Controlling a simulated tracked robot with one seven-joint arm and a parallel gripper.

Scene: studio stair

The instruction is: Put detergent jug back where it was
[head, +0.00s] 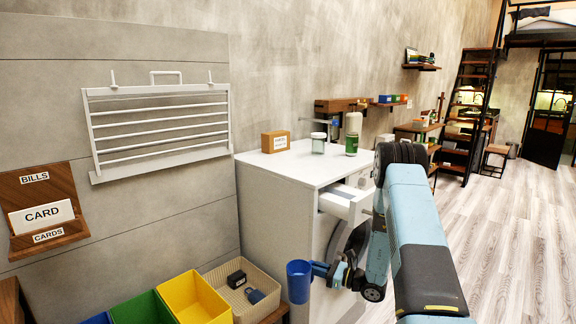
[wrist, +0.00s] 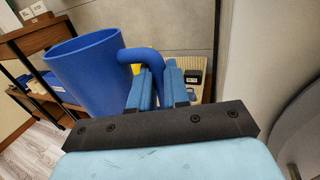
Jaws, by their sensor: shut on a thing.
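A blue, open-topped jug (head: 299,282) with a handle is in my gripper (head: 335,272), low in front of the white machine, in the head view. In the wrist view the jug (wrist: 88,75) is left of my gripper (wrist: 162,88). The blue fingers are closed around the lower part of its handle, and the jug looks roughly upright. Its underside is hidden. No label shows on it, so I cannot tell whether it is the detergent jug.
The white machine (head: 285,210) has an open drawer (head: 342,203) at its front. On its top stand a labelled box (head: 275,142), a jar (head: 318,143) and a green-and-white bottle (head: 352,138). A yellow bin (head: 190,298) and beige basket (head: 250,300) are left of the jug.

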